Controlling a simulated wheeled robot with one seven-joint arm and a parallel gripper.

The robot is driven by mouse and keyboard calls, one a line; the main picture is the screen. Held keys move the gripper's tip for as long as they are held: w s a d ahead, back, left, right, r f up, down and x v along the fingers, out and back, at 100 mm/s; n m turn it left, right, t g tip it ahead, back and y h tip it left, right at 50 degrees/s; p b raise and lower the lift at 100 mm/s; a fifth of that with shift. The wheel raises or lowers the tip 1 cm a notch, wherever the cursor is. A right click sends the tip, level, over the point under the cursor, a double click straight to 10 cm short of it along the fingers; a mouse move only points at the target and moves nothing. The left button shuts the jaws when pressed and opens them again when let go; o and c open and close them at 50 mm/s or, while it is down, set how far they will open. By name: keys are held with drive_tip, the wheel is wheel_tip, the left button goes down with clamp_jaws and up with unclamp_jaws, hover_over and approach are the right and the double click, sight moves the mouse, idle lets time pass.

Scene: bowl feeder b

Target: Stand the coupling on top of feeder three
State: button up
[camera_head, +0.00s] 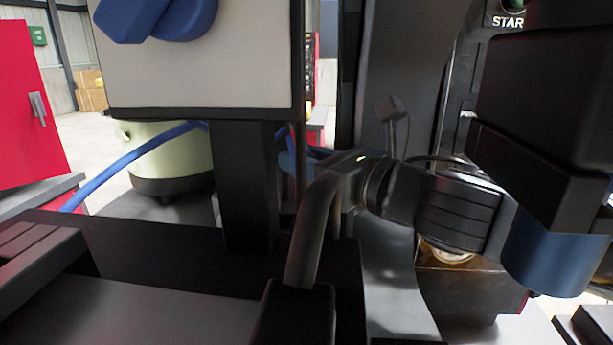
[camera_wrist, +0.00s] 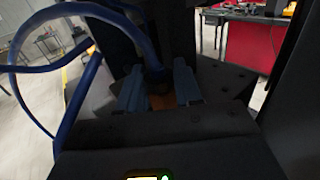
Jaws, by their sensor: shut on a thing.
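In the wrist view my gripper (camera_wrist: 160,85) has its two blue-grey fingers close to either side of a small thing, and it is shut on it. An orange-brown patch, taken to be the coupling (camera_wrist: 162,101), shows between the fingers; its full shape is hidden in shadow. In the head view my gripper's body, with a small green light, is right of centre behind a bent dark tube; its fingertips and the coupling are hidden there. A pale green round feeder (camera_head: 168,152) on a dark base stands left of centre, partly behind a grey box. No number on it can be read.
The grey box (camera_head: 200,70) with blue knobs blocks the upper middle. A bent dark tube (camera_head: 316,230) rises in front of my arm. A blue hose (camera_head: 130,158) runs past the feeder; a blue hose (camera_wrist: 90,75) also loops left of my fingers. A red cabinet (camera_head: 35,110) stands left.

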sight(306, 198)
drive_tip(key=shift+f, duration=1.55)
drive_tip(key=shift+f, duration=0.1)
drive_tip(key=shift+f, duration=0.1)
drive_tip(key=o, duration=1.1)
drive_tip(key=shift+c, duration=0.2)
drive_tip(key=shift+r+p, duration=0.3)
drive_tip(key=b+v, duration=0.3)
drive_tip(key=v, duration=0.9)
drive_tip(key=shift+s+f, duration=0.1)
